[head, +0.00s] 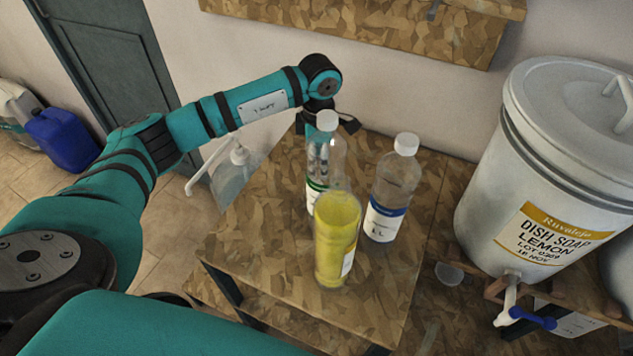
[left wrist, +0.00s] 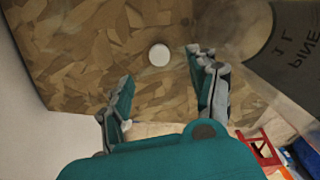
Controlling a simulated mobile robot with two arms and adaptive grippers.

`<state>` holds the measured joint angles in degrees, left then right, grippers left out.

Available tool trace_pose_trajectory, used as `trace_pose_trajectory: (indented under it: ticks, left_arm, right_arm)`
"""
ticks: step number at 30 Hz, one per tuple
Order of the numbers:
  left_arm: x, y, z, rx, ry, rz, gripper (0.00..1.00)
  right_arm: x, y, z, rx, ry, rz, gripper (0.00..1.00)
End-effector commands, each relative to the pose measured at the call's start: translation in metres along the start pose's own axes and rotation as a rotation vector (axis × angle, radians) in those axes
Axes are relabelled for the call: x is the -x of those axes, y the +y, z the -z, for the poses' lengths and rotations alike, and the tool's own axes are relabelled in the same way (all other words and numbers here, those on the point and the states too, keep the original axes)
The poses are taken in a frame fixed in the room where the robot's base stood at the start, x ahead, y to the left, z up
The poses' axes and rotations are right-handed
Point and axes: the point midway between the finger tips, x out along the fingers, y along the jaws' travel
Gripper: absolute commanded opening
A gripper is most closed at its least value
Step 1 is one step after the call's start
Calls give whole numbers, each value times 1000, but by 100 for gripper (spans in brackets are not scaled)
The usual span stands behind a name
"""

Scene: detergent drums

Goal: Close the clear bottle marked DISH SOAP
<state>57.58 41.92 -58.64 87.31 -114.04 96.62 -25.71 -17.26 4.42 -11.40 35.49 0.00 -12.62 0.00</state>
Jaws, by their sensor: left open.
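An uncapped clear bottle (head: 337,240) with yellow contents stands upright at the table's front; its white label is turned aside and I cannot read it. A clear bottle with a green-edged label (head: 315,190) and one with a blue-edged label (head: 382,205) stand behind it, both with white caps on. In the left wrist view a white round cap (left wrist: 159,54) lies on the table. My left gripper (head: 325,108) is behind the green-edged bottle in the head view. Its fingers (left wrist: 160,66) are open, above the cap and not touching it. My right gripper is not in view.
A white drum (head: 525,170) labelled DISH SOAP LEMON, with a blue-handled tap (head: 533,318), stands right of the wooden table (head: 270,250). A clear bottle marked PINE (left wrist: 260,50) is close beside my right-hand finger in the wrist view. A pump jug (head: 235,170) stands left, beyond the table.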

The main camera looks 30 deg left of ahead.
Motion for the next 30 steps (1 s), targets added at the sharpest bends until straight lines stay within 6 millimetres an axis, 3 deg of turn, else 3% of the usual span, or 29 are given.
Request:
trace_pose_trajectory:
  ticks: [6, 20, 30]
  left_arm:
    - [-29, 0, 0, 1, 0, 1, 60]
    - [-38, 0, 1, 1, 0, 2, 60]
    - [-83, 2, 5, 1, 0, 2, 60]
  right_arm:
    - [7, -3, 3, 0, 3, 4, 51]
    - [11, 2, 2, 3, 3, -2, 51]
    - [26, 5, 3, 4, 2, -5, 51]
